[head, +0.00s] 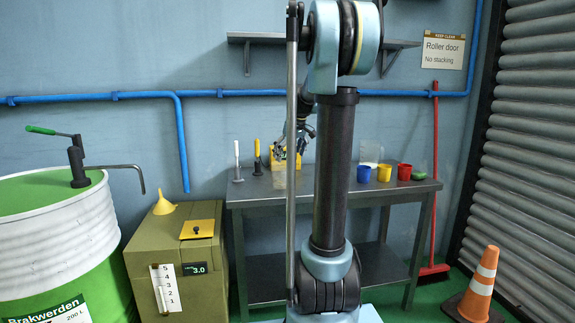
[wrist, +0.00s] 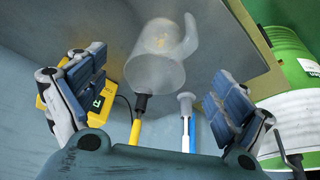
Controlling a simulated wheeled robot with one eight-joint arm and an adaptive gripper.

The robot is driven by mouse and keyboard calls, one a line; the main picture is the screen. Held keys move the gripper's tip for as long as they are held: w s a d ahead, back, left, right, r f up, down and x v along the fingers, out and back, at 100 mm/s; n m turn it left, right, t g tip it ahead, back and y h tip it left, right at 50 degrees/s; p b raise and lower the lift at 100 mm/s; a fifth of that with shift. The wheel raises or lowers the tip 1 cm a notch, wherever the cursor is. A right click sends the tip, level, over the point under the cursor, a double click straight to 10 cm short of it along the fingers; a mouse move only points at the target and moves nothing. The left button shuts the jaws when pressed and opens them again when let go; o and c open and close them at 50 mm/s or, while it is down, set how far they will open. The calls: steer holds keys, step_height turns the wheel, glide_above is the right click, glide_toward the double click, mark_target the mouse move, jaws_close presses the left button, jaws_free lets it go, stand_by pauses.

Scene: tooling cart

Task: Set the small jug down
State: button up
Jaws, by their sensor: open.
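The small jug (wrist: 155,62), translucent and pale with a curved handle, shows at the upper middle of the wrist view. My gripper (wrist: 160,100) is open, with one blue-padded finger on each side of the picture and clear space between the fingers and the jug. The jug appears over the grey cart top (wrist: 105,18); its contact with the surface cannot be made out. In the head view my gripper (head: 300,132) is small and partly hidden by my arm, above the cart (head: 262,190). I cannot pick out the jug there with certainty.
A green-white drum (head: 62,235) stands left.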

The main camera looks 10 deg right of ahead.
steer(key=shift+s+r, duration=0.15)
steer(key=shift+r, duration=0.05)
steer(key=s+a+f+m+g+h, duration=0.15)
steer(key=s+f, duration=0.25)
steer(key=s, duration=0.7)
steer(key=s+a+f+m+t+y, duration=0.1)
steer(key=s+a+f, duration=0.15)
steer(key=s, duration=0.95)
steer(key=s+d+f+m+g+h, duration=0.1)
steer(key=s+f+m, duration=0.2)
steer(key=s+f, duration=1.1)
steer(key=shift+s, duration=1.25)
